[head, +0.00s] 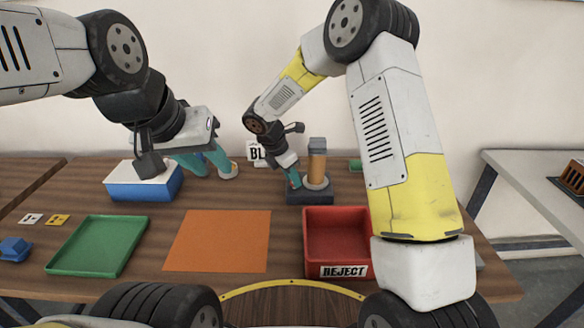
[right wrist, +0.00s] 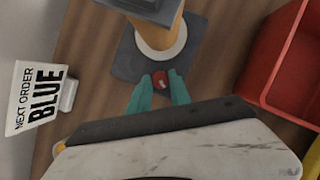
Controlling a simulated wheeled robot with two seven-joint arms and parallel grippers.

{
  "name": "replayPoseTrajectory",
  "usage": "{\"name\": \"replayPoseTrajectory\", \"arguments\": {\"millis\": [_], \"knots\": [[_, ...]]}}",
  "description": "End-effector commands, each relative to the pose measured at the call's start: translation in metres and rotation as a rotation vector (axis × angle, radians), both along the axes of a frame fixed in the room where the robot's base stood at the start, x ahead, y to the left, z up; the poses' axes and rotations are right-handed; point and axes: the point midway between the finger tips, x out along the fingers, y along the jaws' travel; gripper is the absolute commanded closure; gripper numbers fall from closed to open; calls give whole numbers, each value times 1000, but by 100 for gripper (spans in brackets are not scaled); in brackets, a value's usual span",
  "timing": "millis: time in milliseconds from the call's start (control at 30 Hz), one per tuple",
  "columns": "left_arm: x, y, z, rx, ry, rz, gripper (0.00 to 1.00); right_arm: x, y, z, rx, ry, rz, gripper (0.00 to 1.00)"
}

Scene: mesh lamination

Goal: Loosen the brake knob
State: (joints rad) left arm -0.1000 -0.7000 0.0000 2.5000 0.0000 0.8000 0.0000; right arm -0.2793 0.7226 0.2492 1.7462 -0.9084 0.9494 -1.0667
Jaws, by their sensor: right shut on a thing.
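The red brake knob (right wrist: 161,79) shows in the right wrist view, beside the foot of the tan roll (right wrist: 160,42) on its dark base (right wrist: 128,62). My right gripper (right wrist: 160,88) has its teal fingers on either side of the knob and is shut on it. In the head view, the right gripper (head: 294,181) is at the left side of the upright roll (head: 317,165), above the dark base (head: 309,197); the knob is hard to make out there. My left gripper (head: 206,165) is open, with its teal fingers apart, right of the blue and white box.
A blue box with a white top (head: 144,182) stands at back left. A green tray (head: 98,246), an orange sheet (head: 218,241) and a red REJECT bin (head: 337,236) lie nearer. A sign reading BLUE (right wrist: 37,95) stands near the base.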

Motion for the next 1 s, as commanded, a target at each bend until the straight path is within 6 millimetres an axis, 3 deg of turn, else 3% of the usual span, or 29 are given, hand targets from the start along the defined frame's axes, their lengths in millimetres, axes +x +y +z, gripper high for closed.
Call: {"name": "replayPoseTrajectory", "arguments": {"millis": [500, 1000], "knots": [[0, 0, 0, 0, 0, 0, 64, -2, -4, 1, -1, -3, 455, 100], [0, 0, 0, 0, 0, 0, 64, -2, -5, 1, 0, -4, 663, 100]]}}
